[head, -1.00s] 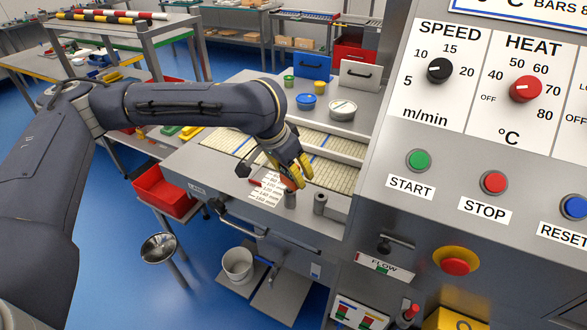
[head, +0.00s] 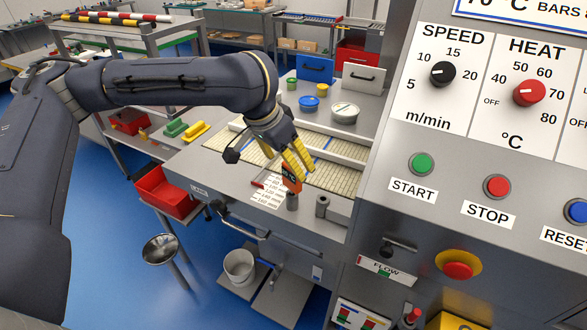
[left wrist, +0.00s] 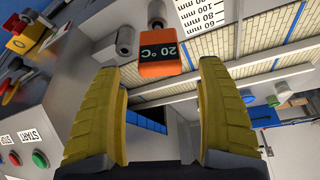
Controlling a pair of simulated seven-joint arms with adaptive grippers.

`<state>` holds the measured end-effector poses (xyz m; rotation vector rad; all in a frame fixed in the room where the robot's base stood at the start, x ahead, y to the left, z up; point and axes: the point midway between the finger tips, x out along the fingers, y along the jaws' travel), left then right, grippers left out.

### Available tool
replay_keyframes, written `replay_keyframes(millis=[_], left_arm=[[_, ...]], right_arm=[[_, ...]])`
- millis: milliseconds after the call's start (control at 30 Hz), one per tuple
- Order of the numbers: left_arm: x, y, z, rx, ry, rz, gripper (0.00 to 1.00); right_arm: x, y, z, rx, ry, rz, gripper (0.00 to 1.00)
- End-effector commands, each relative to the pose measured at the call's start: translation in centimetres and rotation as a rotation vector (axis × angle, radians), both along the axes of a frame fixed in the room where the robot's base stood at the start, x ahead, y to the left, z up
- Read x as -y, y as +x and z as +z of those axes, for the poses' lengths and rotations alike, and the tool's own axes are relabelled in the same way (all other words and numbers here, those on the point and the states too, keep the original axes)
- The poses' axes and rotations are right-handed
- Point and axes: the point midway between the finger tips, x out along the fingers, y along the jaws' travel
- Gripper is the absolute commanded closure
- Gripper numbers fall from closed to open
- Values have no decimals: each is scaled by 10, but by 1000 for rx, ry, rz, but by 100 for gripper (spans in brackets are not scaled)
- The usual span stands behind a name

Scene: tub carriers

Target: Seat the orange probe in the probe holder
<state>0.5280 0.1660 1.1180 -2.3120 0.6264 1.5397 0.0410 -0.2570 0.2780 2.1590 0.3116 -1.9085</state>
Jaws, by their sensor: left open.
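The orange probe (head: 291,183) has a block-shaped head marked 20 °C, and it also shows in the left wrist view (left wrist: 161,57). It stands about upright over a short grey cylinder (head: 292,201) on the steel ledge, which looks like the probe holder. Its lower end is hidden, so I cannot tell how deep it sits. A second grey cylinder with a hole on top (head: 322,205) stands to its right, empty. My left gripper (head: 302,170), with yellow fingers, is open just above and behind the probe head. In the left wrist view the orange head lies just beyond the fingertips, apart from them.
The control panel (head: 455,130) rises close on the right. A blue lid (head: 309,103) and a white pot (head: 345,112) stand farther back.

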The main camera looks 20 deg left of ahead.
Motion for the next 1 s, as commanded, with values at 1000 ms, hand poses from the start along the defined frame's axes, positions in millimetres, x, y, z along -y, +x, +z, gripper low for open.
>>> replay_keyframes(millis=[1000], left_arm=[[-12, -19, 54, 0, 0, 1, 26]], right_arm=[[-1, 0, 0, 0, 1, 0, 100]])
